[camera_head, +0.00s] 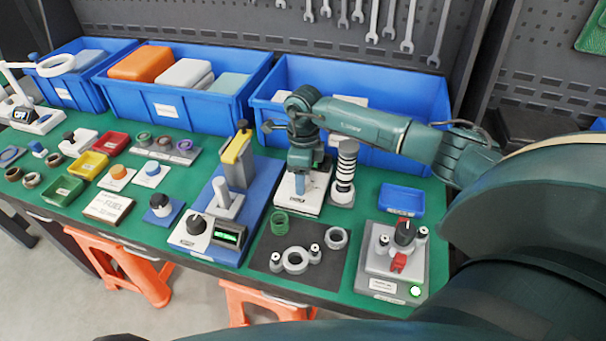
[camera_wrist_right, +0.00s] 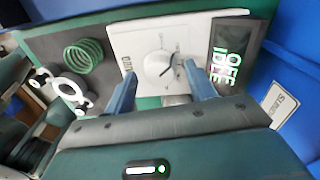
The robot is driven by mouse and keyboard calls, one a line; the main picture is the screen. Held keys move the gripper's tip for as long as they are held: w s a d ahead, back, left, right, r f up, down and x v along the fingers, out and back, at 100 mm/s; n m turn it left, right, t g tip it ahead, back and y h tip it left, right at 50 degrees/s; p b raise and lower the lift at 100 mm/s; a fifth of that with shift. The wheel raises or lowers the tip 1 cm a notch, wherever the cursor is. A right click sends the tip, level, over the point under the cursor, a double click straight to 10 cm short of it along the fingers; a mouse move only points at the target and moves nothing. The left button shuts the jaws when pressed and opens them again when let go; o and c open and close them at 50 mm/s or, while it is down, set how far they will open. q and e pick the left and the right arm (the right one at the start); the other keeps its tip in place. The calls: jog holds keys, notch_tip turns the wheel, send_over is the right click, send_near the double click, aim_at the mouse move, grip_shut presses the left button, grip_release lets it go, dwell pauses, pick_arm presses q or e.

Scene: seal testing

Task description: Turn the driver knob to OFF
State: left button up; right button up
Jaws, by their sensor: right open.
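The driver is a white panel (camera_wrist_right: 130,38) in the right wrist view, with a round white knob (camera_wrist_right: 159,66) at its middle. A dark display (camera_wrist_right: 232,60) beside it reads "OFF" and "IDLE" in pale letters. My right gripper (camera_wrist_right: 160,72) is open, its two blue fingers on either side of the knob. I cannot tell whether they touch it. In the head view my right gripper (camera_head: 301,184) points down over the driver's white base (camera_head: 296,205) and hides the knob. My left gripper is not in view.
A striped post (camera_head: 345,165) stands close to the right of my gripper. A blue bin (camera_head: 420,105) is behind it. A green coil (camera_head: 279,224) and metal rings lie on a dark mat (camera_head: 325,285) in front. A knobbed grey fixture (camera_head: 385,265) stands at the right.

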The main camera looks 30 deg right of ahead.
pick_arm(q)
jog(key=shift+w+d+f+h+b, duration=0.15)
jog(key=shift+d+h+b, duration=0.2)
jog(key=shift+b, duration=0.45)
pick_arm(e)
notch_tip(320, 180, up, 13)
jog(key=shift+w+d, duration=0.2)
jog(key=shift+w, duration=0.05)
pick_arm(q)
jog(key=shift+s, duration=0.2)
pick_arm(e)
jog(key=shift+s, duration=0.1)
